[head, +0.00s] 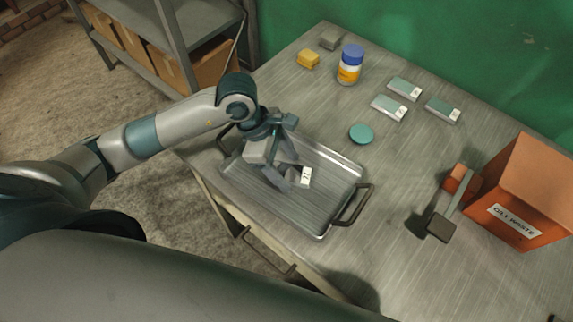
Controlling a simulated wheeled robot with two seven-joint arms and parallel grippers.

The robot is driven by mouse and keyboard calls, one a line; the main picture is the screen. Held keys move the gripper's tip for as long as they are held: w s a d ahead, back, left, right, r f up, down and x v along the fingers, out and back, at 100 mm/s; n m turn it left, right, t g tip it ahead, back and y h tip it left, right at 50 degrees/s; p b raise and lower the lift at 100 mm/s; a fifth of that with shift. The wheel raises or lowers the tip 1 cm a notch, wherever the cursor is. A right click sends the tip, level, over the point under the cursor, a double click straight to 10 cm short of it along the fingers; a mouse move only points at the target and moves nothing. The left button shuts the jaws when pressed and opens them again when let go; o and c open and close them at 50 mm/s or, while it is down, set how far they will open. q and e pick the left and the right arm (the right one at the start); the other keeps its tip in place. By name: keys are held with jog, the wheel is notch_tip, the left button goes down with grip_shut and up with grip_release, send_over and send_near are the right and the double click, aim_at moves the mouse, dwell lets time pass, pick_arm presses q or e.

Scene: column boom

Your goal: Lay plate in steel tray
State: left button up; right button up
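The steel tray (325,217) lies on the grey workbench with a dark handle at each end. My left gripper (287,176) points down over the middle of the tray. A small plate with a white label (306,177) shows at its fingertips, within the tray's outline. The fingers hide much of this plate. I cannot tell whether they grip it, or whether it touches the tray floor. Three similar labelled plates lie on the bench behind: one (405,87) at the back, one (389,108) nearer, one (443,110) to the right. My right gripper is not in view.
A teal disc (361,133) lies behind the tray. A blue-capped bottle (350,65), a yellow block (308,58) and a grey block (330,38) stand at the back. An orange waste box (517,195) and a dark-ended tool (442,228) are at right. A shelf rack (190,45) is left.

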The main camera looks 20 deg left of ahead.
pick_arm(q)
jog(key=shift+r, duration=0.2)
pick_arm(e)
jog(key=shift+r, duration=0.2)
pick_arm(q)
jog(key=shift+a+r, duration=0.15)
jog(key=shift+r, duration=0.1)
jog(key=b+v, duration=0.2)
jog(key=v, duration=0.4)
jog(key=shift+a+r, duration=0.2)
jog(key=shift+r, duration=0.15)
jog(key=b+v, duration=0.1)
jog(key=v, duration=0.3)
jog(key=shift+r, duration=0.25)
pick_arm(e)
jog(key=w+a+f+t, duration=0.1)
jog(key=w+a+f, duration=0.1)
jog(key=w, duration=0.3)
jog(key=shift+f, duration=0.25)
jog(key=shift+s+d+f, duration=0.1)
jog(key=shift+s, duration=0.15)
